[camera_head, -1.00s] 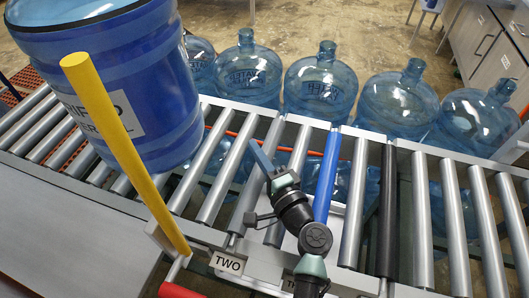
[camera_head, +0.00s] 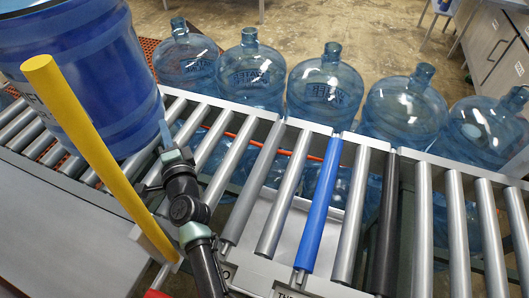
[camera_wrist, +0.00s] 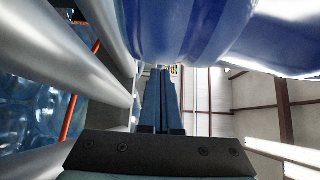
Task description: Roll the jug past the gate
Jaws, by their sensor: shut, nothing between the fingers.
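The large blue jug (camera_head: 118,85) stands on the conveyor rollers at the left in the head view, its top cut off by the frame. The yellow bar (camera_head: 85,135), likely the gate, rises from the conveyor's near edge and overlaps the jug in the picture. My gripper (camera_head: 163,125) is at the jug's lower right side, its fingertips very close to it. In the wrist view the shut, empty fingers (camera_wrist: 163,85) point ahead under the jug's blue wall (camera_wrist: 190,25). I cannot tell whether they touch it.
The roller conveyor (camera_head: 275,195) runs across the view, with one blue roller (camera_head: 320,205) and one black roller (camera_head: 388,225). The rollers right of my gripper are clear. Several clear blue bottles (camera_head: 325,85) stand behind it. A grey surface (camera_head: 50,235) lies at the near left.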

